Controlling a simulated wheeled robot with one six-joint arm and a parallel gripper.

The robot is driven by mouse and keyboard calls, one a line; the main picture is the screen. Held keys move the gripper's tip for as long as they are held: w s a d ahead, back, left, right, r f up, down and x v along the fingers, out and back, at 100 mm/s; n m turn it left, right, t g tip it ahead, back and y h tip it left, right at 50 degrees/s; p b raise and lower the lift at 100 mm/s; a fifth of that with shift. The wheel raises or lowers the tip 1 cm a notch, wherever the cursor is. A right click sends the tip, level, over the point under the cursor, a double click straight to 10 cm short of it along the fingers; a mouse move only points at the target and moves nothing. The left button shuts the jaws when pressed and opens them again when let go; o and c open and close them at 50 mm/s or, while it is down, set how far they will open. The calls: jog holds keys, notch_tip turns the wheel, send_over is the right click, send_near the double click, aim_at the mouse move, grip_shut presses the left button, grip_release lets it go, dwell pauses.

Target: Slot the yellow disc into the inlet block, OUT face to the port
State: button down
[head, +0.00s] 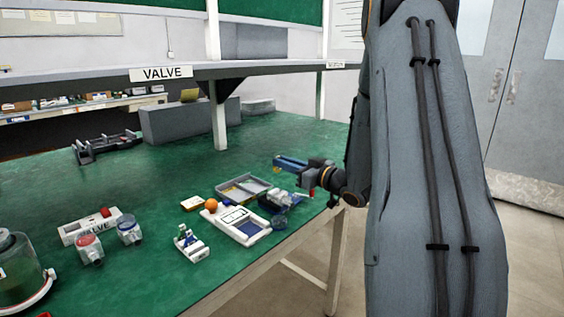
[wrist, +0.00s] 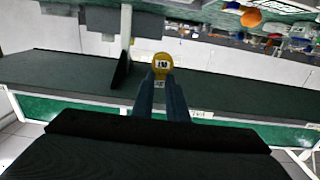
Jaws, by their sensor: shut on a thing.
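My gripper (head: 282,161) is raised over the right side of the green bench, with its blue fingers pointing left. In the wrist view, the fingers (wrist: 160,82) are shut on the yellow disc (wrist: 162,58), which sits at their tips. A pale label with dark letters faces the wrist camera; it is too small to read surely. In the head view the disc is too small to make out clearly. A small white block with blue parts (head: 191,245) stands on the bench, left of and nearer than my gripper. I cannot tell whether it is the inlet block.
A white and blue frame (head: 238,225), an orange ball (head: 211,206) and a shallow tray (head: 235,190) lie near my gripper. Clear parts with red (head: 90,250) and blue (head: 130,231) caps and a large canister (head: 20,270) are at left. The bench middle is clear.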

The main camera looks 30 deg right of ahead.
jog(key=shift+a, duration=0.15)
jog(key=shift+p, duration=0.3)
jog(key=b, duration=0.3)
send_over(284, 198)
jog(key=shift+f, duration=2.9)
jog(key=shift+p, duration=0.75)
jog(key=shift+f+b, duration=1.1)
jog(key=shift+f, duration=1.15)
jog(key=c, duration=1.7)
grip_release()
jog(key=shift+o, duration=0.2)
